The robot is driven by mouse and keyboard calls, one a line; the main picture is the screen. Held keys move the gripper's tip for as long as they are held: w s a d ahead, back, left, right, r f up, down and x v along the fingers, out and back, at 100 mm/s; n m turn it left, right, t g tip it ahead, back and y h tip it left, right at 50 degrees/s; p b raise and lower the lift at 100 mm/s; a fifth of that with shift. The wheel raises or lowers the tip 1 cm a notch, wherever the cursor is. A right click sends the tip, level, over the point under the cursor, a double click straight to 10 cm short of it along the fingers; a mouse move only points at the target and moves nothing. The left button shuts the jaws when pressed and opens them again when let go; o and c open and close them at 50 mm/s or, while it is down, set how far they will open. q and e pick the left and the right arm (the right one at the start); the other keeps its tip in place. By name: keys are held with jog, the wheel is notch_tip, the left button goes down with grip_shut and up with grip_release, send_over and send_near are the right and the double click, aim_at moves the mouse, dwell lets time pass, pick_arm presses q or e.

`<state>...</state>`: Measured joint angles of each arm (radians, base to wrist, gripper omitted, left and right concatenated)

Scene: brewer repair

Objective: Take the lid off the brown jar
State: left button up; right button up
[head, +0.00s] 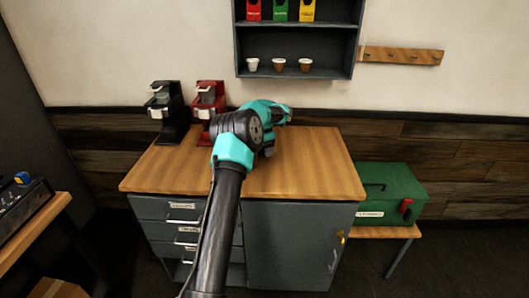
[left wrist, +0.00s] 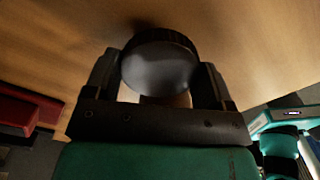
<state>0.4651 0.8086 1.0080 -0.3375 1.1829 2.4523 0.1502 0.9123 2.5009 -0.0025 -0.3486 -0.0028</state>
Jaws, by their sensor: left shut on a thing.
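My left gripper (left wrist: 158,62) is shut on a round, dark lid (left wrist: 158,68). In the left wrist view the lid has a smooth grey face and a thick black rim, with one finger on each side. A small pale brown patch (left wrist: 168,101) shows just below it; I cannot tell whether this is the jar. In the head view my left arm reaches over the wooden countertop (head: 310,180), and its wrist hides the fingers and what they hold. No brown jar can be made out there. My right gripper is not in view.
A black brewer (head: 165,112) and a red brewer (head: 208,105) stand at the back left of the countertop. Its right part is clear. A wall shelf (head: 298,72) holds several cups and boxes. A green toolbox (head: 390,192) sits on a lower bench at the right.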

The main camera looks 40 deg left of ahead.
pick_arm(q)
jog(key=shift+f, duration=1.05)
jog(key=shift+f, duration=0.15)
jog(key=o, duration=1)
notch_tip(320, 180, up, 12)
jog(key=shift+r, duration=0.2)
